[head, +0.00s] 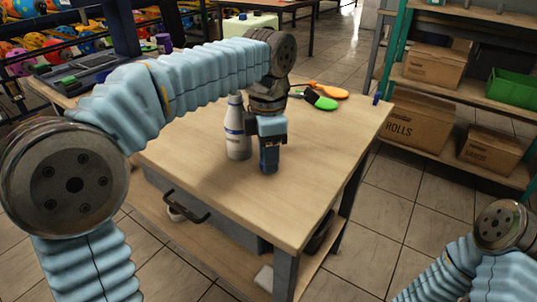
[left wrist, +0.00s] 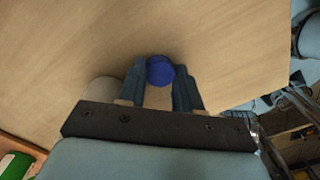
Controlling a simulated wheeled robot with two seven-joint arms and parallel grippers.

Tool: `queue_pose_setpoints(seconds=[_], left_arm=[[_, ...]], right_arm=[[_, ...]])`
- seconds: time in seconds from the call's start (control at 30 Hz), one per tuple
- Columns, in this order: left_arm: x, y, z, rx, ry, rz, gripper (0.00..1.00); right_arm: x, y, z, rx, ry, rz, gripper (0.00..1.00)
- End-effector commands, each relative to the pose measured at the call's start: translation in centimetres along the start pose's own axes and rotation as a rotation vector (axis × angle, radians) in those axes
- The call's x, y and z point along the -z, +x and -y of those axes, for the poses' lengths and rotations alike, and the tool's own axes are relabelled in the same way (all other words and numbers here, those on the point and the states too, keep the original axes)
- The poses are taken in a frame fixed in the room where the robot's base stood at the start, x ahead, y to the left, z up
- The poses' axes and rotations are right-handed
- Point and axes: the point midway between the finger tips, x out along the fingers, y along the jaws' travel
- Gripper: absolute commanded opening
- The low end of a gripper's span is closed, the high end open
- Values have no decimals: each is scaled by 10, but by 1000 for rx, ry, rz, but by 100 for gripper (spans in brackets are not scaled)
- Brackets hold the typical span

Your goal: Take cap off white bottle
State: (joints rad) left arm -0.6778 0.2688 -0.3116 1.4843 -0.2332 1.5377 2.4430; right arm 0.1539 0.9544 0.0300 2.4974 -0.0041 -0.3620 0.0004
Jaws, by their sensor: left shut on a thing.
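The white bottle (head: 237,135) stands upright on the wooden table, with a blue band around it. Its top looks white and narrow, with no blue cap visible on it. My left gripper (head: 269,160) points down just right of the bottle, apart from its neck. In the left wrist view, its fingers (left wrist: 160,82) are shut on a round blue cap (left wrist: 160,70). In the head view the fingers largely hide the cap. A pale shape left of the fingers in the wrist view may be the bottle. My right gripper is out of view.
The table (head: 320,150) is clear to the right and front of the gripper. Orange (head: 330,90) and green (head: 322,102) paddle-like items lie behind it. A small blue object (head: 376,98) is at the right edge. Shelves with cardboard boxes (head: 417,116) stand at right.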

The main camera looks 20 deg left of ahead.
Motion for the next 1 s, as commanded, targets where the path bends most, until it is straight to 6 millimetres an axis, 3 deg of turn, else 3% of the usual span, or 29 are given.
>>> queue_pose_setpoints(seconds=[0.2, 0.23, 0.4, 0.77, 1.0], left_arm=[[0, 4, 0, 0, 0, -1, 0], [0, 4, 0, 0, 0, -1, 35], [0, 3, 0, 0, 0, -1, 59], [0, -5, 0, 0, 0, 0, 59], [-1, -56, -1, -2, -1, 1, 59]], right_arm=[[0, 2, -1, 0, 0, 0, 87], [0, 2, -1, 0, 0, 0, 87], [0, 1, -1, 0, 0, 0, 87], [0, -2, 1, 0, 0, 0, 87], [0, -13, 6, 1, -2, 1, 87]])
